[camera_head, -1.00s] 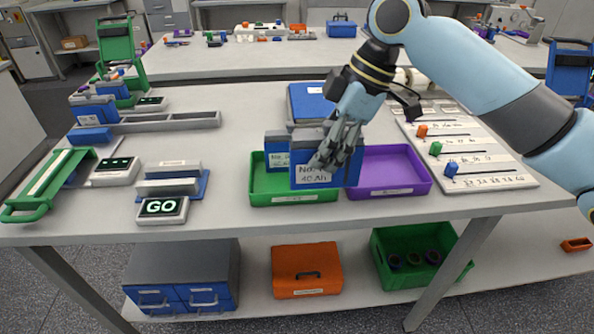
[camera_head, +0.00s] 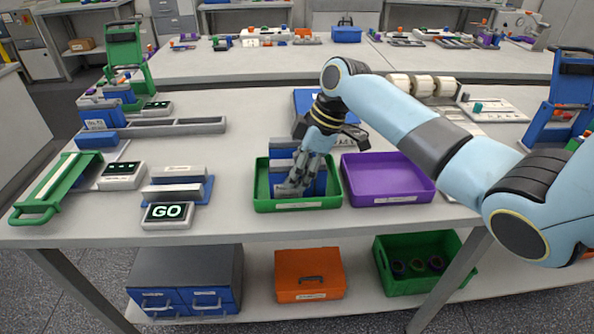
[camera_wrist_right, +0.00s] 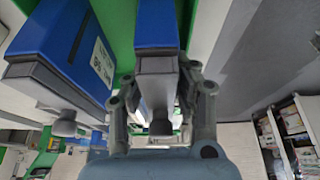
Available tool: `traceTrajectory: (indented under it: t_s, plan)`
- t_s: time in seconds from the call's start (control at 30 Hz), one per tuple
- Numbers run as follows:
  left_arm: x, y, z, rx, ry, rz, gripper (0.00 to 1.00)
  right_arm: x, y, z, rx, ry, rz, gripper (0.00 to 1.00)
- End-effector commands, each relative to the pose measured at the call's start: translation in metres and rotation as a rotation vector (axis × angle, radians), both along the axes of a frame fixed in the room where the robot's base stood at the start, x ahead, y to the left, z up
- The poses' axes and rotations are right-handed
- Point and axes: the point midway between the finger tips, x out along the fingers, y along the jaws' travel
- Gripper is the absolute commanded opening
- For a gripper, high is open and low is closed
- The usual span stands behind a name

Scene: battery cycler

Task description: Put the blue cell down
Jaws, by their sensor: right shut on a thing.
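My right gripper (camera_head: 292,188) is shut on a blue cell (camera_head: 320,184) with a grey top, inside the outline of the green tray (camera_head: 265,206). The fingers hide part of the cell. In the right wrist view the held cell (camera_wrist_right: 158,28) stands between the two fingers (camera_wrist_right: 160,108). A second blue cell with a white label (camera_wrist_right: 75,50) stands beside it on the left, apart from it. Whether the held cell's bottom touches the tray floor cannot be told. My left gripper is not in view.
An empty purple tray (camera_head: 390,200) stands right of the green tray. Left of it are a small GO display (camera_head: 166,214) and a grey and blue fixture (camera_head: 178,190). A long grey rack (camera_head: 170,127) lies further back. The table's front edge is close to the trays.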

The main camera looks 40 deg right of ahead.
Motion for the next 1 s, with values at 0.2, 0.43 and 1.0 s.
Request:
traceTrajectory:
  t_s: [0.2, 0.43, 1.0]
  plan:
    - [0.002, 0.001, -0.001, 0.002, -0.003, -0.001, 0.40, 0.001, 0.000, 0.000, 0.001, -0.003, 0.000, 0.00]
    - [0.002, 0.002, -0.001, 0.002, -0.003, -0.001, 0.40, 0.000, 0.000, -0.002, 0.000, 0.000, 0.000, 0.47]
    - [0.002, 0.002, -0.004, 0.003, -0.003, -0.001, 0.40, -0.007, -0.015, 0.038, -0.004, -0.005, 0.001, 0.49]
